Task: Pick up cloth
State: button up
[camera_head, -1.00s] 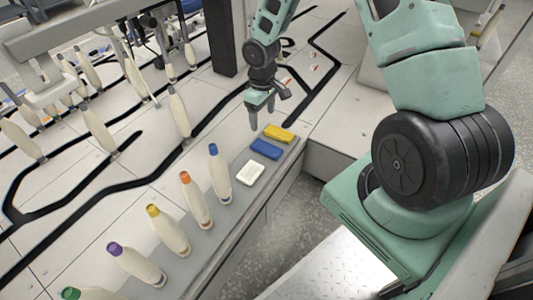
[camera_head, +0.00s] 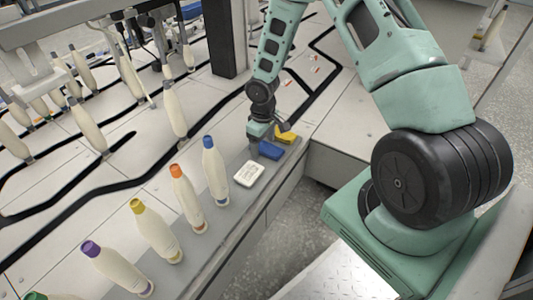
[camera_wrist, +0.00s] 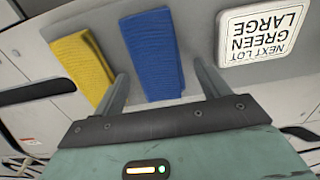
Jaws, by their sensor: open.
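A blue folded cloth (camera_head: 269,150) and a yellow folded cloth (camera_head: 286,134) lie side by side on the grey ledge. In the wrist view the blue cloth (camera_wrist: 152,55) is upright in the middle and the yellow cloth (camera_wrist: 83,66) is to its left. My gripper (camera_head: 255,148) is low over the ledge at the blue cloth. In the wrist view my gripper (camera_wrist: 162,85) is open, with one finger on each side of the blue cloth's near end. The left finger is in the gap between the two cloths. Contact with the cloth cannot be told.
A white card (camera_wrist: 264,33) reading "NEXT LOT GREEN LARGE" lies right of the blue cloth; it also shows in the head view (camera_head: 249,173). Several bobbins with coloured tops, including a blue-topped one (camera_head: 215,172), stand in a row along the ledge (camera_head: 240,215).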

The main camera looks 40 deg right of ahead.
aim_at(263, 144)
jog(key=c, duration=1)
notch_tip(263, 144, up, 10)
jog(key=p, duration=0.5)
